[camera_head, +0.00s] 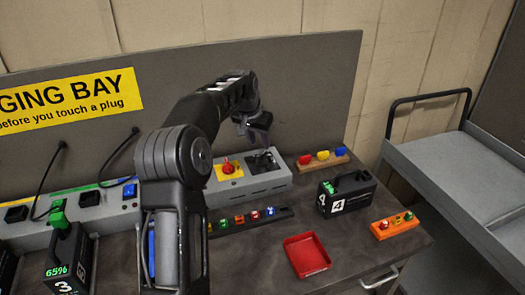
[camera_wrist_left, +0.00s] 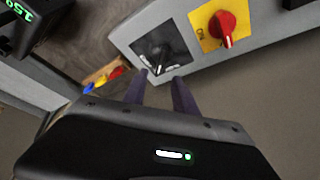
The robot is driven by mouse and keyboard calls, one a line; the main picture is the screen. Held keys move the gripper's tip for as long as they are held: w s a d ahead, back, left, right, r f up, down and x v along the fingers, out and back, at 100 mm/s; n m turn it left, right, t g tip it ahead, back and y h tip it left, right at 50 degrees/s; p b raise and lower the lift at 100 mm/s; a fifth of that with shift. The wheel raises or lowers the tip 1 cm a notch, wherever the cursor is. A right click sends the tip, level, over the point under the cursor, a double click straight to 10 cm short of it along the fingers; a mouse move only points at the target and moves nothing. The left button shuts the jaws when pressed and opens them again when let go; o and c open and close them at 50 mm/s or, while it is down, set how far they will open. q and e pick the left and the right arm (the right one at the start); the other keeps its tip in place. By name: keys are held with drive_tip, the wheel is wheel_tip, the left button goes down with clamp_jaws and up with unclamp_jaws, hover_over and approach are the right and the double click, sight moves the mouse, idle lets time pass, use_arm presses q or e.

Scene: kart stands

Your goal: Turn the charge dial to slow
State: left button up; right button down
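A black square plate with a dark dial knob (camera_wrist_left: 158,55), which looks like the charge dial, is set in the grey panel box. It also shows in the head view (camera_head: 263,161), partly behind my gripper. A pale mark shows on the knob; its lettering is too small to read. My left gripper (camera_head: 256,140) hangs over this dial. In the left wrist view its two dark fingers (camera_wrist_left: 160,77) are apart, with nothing seen between them, and their tips point at the dial's near edge. Contact cannot be told. My right gripper is not in view.
A red knob on a yellow plate (camera_head: 228,167) sits just left of the dial. A black battery labelled 4 (camera_head: 350,195), a red tray (camera_head: 307,255), and racks of coloured pieces (camera_head: 322,158) (camera_head: 394,226) stand nearby. A grey cart (camera_head: 450,170) is at right.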

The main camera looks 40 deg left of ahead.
sight(263, 154)
use_arm(q)
drive_tip(key=p+x, duration=0.1)
drive_tip(key=x, duration=0.5)
drive_tip(key=shift+f, duration=0.35)
drive_tip(key=shift+c, duration=0.5)
clamp_jaws()
